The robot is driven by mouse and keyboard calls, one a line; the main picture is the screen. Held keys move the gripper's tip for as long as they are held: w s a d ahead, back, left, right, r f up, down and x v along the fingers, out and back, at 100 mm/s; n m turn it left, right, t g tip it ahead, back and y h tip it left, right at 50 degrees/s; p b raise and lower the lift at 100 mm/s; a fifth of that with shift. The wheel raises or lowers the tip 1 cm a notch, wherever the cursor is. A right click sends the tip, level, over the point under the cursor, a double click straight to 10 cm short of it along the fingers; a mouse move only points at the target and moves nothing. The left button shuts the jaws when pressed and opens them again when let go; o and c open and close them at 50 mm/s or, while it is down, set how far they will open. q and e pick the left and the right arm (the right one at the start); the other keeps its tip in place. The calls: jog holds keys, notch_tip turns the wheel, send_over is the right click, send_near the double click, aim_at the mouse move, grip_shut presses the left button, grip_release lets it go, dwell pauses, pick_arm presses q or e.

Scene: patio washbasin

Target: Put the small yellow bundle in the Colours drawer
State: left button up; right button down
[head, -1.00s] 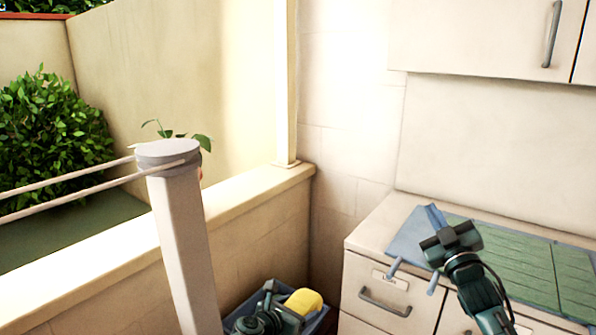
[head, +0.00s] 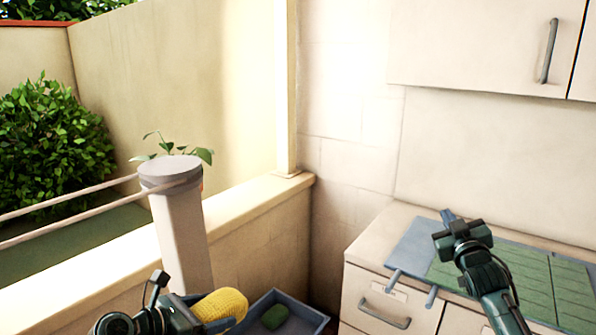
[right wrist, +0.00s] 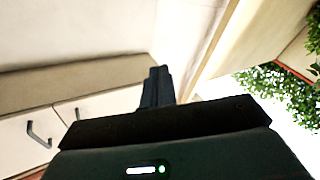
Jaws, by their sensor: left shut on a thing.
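My left gripper (head: 196,309) is shut on the yellow bundle (head: 222,304), low in the head view. The bundle is bright yellow, rounded and textured, and is held just left of a blue bin. My right gripper (head: 447,216) is over the counter and empty, its fingers together; they also show in the right wrist view (right wrist: 157,86). A shut drawer (head: 358,328) with a grey handle and a small label plate is in the cabinet front. Part of another drawer (head: 455,322) shows to its right. The label is too small to read, so I cannot tell which is Colours.
The blue bin (head: 318,319) stands low by the wall with a dark green object (head: 274,317) inside. A blue-grey tray (head: 408,256) with green ribbed panels (head: 520,287) lies on the counter; two rods stick out at its front. A post (head: 180,235) with ropes stands left.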

jog(key=s+a+f+g+y, duration=0.1)
jog(key=s+a+f+g, duration=0.1)
jog(key=s+a+f, duration=0.35)
jog(key=s+a+f+g+y, duration=0.1)
jog(key=s+a+f+g, duration=0.15)
jog(key=s+f, duration=0.65)
jog(key=s+a+f+g+y, duration=0.1)
jog(key=s+a+f, duration=0.3)
jog(key=f, duration=0.6)
pick_arm(q)
jog(key=s+a+r+m+g, duration=0.1)
jog(key=s+r, duration=0.2)
jog(key=s, duration=0.5)
jog(key=s+r+m+g+h, duration=0.1)
jog(key=s+r, duration=0.2)
jog(key=s, duration=0.4)
jog(key=shift+s+a+r+h, duration=0.3)
jog(key=shift+s+a, duration=0.1)
pick_arm(e)
jog(key=s+a+f+g, duration=0.1)
jog(key=s+a, duration=0.2)
jog(key=s, duration=0.4)
jog(key=s+a+f+g+y, duration=0.1)
jog(key=s+a+f, duration=0.1)
jog(key=s, duration=0.5)
jog(key=s+a+f+m+g, duration=0.1)
jog(key=s+a+f, duration=0.1)
jog(key=s, duration=0.5)
jog(key=shift+a+y, duration=0.4)
jog(key=shift+a, duration=0.4)
